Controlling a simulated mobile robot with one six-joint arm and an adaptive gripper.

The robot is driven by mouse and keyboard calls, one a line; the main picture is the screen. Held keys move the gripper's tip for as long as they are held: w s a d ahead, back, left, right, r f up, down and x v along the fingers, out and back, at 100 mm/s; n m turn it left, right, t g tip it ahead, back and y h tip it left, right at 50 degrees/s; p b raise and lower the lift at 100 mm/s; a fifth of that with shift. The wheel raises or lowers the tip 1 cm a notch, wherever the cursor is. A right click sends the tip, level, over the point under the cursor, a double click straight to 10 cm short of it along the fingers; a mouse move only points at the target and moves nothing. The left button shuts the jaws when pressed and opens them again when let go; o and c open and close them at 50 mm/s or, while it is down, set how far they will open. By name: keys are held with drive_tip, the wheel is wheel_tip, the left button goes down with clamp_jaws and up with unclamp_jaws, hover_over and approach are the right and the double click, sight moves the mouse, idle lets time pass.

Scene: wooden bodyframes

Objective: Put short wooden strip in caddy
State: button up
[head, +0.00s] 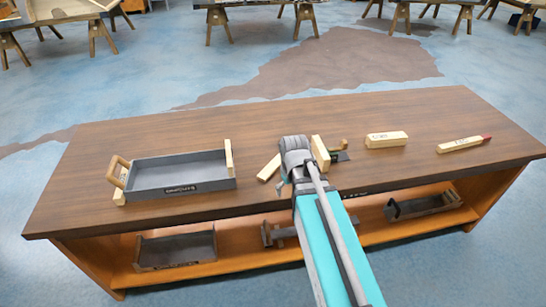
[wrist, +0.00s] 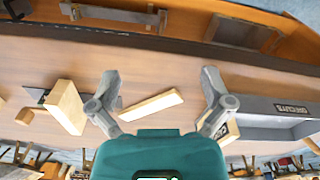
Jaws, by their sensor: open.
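A short, pale wooden strip (head: 268,168) lies flat on the brown table, just left of my gripper in the head view. In the wrist view the strip (wrist: 150,105) lies slightly tilted between the spread fingers of my gripper (wrist: 160,74). The gripper is open and empty above the table, and nothing is held. The grey caddy (head: 180,172) with wooden end pieces stands to the left in the head view. Part of the caddy (wrist: 275,113) shows at the right of the wrist view. My arm hides part of the table in the head view.
A wooden block (head: 320,152) stands close right of my gripper, beside a wooden-handled tool (head: 338,149). A lettered block (head: 386,139) and a red-tipped strip (head: 463,144) lie farther right. More trays (head: 177,250) sit on the lower shelf. The table's back is clear.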

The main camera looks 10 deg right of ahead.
drive_tip(key=w+r+n+p, duration=0.2)
drive_tip(key=w+r+n, duration=0.1)
drive_tip(key=w+n, duration=0.15)
drive_tip(key=n, duration=2)
hover_over(275, 163)
drive_tip(key=shift+d+r+g, duration=0.15)
drive_tip(key=shift+d+g, duration=0.15)
drive_tip(key=shift+d, duration=0.05)
drive_tip(key=shift+f, duration=0.2)
wheel_tip(275, 163, down, 8)
drive_tip(key=b, duration=0.8)
drive_tip(key=shift+f+b, duration=0.15)
drive_tip(key=shift+b, duration=0.15)
drive_tip(key=shift+a+f+b, duration=0.15)
drive_tip(key=shift+f+b, duration=1.15)
drive_tip(key=shift+a+f+b, duration=0.1)
drive_tip(key=shift+f+b, duration=1.2)
